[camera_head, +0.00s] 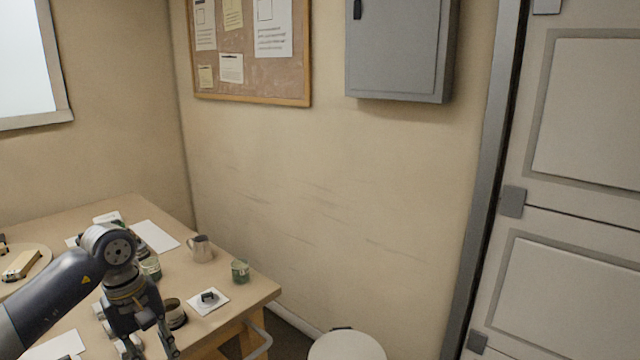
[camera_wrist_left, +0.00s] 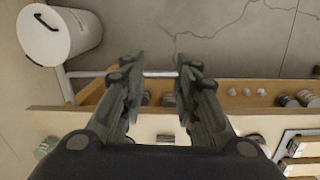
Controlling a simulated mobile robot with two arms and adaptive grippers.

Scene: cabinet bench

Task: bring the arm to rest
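My left arm comes in from the left in the head view, and its gripper (camera_head: 150,348) points down over the bench's front edge. In the left wrist view the two fingers of the left gripper (camera_wrist_left: 158,65) stand apart with nothing between them. Below them is an open wooden drawer (camera_wrist_left: 245,118) with a grey bar handle (camera_wrist_left: 160,73) and several small things inside. My right gripper shows in neither view.
The wooden bench (camera_head: 225,270) carries a grey mug (camera_head: 200,248), a green cup (camera_head: 240,271) and a white card (camera_head: 208,301) with a small dark object. A white bin (camera_head: 346,346) stands right of the bench. A grey cabinet (camera_head: 398,45) hangs on the wall.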

